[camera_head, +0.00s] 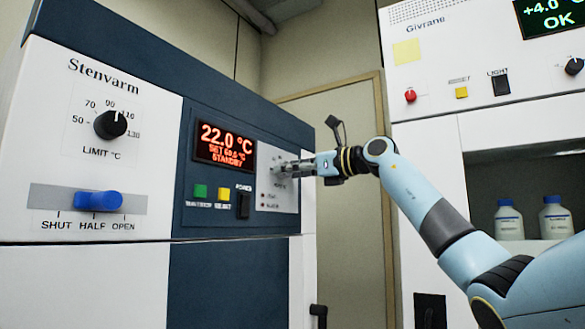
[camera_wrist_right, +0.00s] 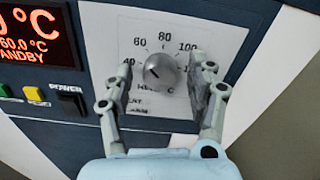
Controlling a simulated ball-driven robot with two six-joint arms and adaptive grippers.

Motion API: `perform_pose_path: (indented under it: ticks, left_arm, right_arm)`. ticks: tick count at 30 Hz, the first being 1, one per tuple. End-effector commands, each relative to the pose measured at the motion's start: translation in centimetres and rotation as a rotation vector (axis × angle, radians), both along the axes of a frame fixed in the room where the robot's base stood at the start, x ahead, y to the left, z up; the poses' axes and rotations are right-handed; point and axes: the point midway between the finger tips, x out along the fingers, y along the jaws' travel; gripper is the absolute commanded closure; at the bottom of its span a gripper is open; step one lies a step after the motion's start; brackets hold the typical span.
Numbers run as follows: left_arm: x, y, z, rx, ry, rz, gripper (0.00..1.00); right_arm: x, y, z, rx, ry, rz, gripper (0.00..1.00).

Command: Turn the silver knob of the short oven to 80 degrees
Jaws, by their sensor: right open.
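The short oven (camera_head: 245,218), labelled Stenvarm, stands at the left in the head view. Its silver knob (camera_wrist_right: 160,70) sits on a white dial plate with marks including 40, 60, 80 and 100. A dark line on the knob lies left of its centre; its exact reading is hard to tell. My right gripper (camera_wrist_right: 158,80) is open, one finger on each side of the knob, with gaps visible to both. In the head view the right gripper (camera_head: 283,168) reaches the dial plate from the right and hides the knob. My left gripper is not in view.
The oven display (camera_head: 225,143) reads 22.0 °C, a set value near 60 and STANDBY. Green, yellow and black POWER (camera_head: 243,204) buttons sit below it. A black limit knob (camera_head: 110,125) and blue slider (camera_head: 99,201) are further left. The Givrane machine (camera_head: 430,75) stands right.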

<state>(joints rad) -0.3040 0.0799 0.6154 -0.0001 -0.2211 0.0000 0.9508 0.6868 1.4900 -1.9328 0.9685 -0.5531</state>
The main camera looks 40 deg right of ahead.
Motion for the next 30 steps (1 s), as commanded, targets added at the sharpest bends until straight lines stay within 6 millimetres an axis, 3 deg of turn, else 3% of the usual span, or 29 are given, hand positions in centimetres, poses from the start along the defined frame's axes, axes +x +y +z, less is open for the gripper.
perform_pose_path:
  ticks: [3, 15, 30]
  left_arm:
    - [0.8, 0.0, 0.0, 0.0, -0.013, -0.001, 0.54]
    - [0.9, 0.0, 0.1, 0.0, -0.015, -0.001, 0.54]
    - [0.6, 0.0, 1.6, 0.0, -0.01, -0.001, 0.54]
  right_arm:
    - [0.0, 0.0, 0.0, 0.0, 0.0, 0.0, 0.45]
    - [0.0, 0.0, 0.0, 0.0, 0.0, 0.0, 0.98]
    - [0.0, -0.1, 0.2, 0.134, 0.058, 0.0, 0.98]
